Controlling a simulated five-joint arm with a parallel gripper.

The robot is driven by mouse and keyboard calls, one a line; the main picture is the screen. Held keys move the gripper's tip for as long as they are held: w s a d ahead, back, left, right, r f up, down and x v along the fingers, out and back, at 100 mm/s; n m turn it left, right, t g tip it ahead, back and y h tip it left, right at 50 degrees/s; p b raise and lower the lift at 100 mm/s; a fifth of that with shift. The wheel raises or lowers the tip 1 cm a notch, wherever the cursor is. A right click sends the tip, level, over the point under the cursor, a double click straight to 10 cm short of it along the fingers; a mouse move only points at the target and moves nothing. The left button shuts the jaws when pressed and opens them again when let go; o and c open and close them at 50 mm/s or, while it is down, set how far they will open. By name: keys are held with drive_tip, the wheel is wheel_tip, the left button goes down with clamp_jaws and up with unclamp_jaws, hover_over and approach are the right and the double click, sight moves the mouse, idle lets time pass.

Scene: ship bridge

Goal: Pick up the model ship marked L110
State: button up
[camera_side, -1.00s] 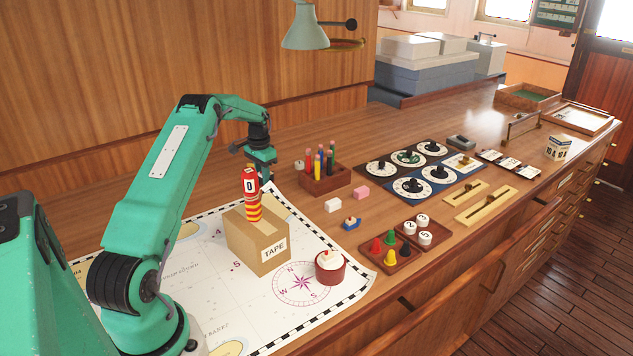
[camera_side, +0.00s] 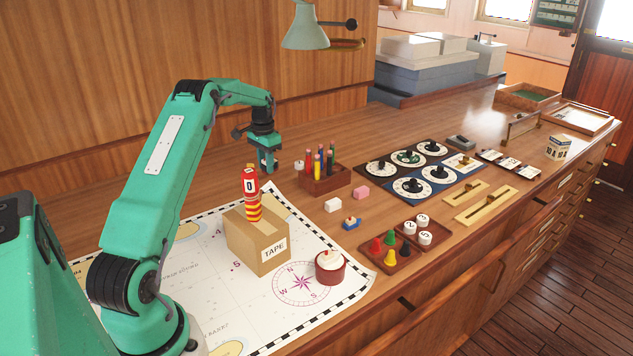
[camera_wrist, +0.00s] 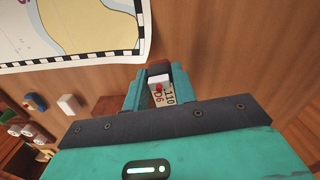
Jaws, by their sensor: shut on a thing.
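My gripper (camera_side: 268,167) is raised above the counter, behind the box marked TAPE and left of the pencil holder. In the wrist view my gripper (camera_wrist: 158,84) is shut on a small white-topped model ship (camera_wrist: 162,97). A red spot and the digits 110 show on it, partly hidden between the jaws. The held ship cannot be made out in the side view. Another small ship (camera_side: 351,223), with a blue hull and an orange part, sits on the counter right of the chart.
The tape box (camera_side: 281,247) stands on the chart (camera_side: 215,300) with a red-and-yellow striped piece (camera_side: 252,196) on it. The pencil holder (camera_side: 326,181) is close to my gripper on the right.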

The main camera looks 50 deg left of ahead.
drive_tip(key=w+d+r, duration=0.2)
drive_tip(key=d+r, duration=0.3)
drive_tip(key=d, duration=0.4)
drive_tip(key=shift+r, duration=0.25)
drive_tip(key=shift+r, duration=0.15)
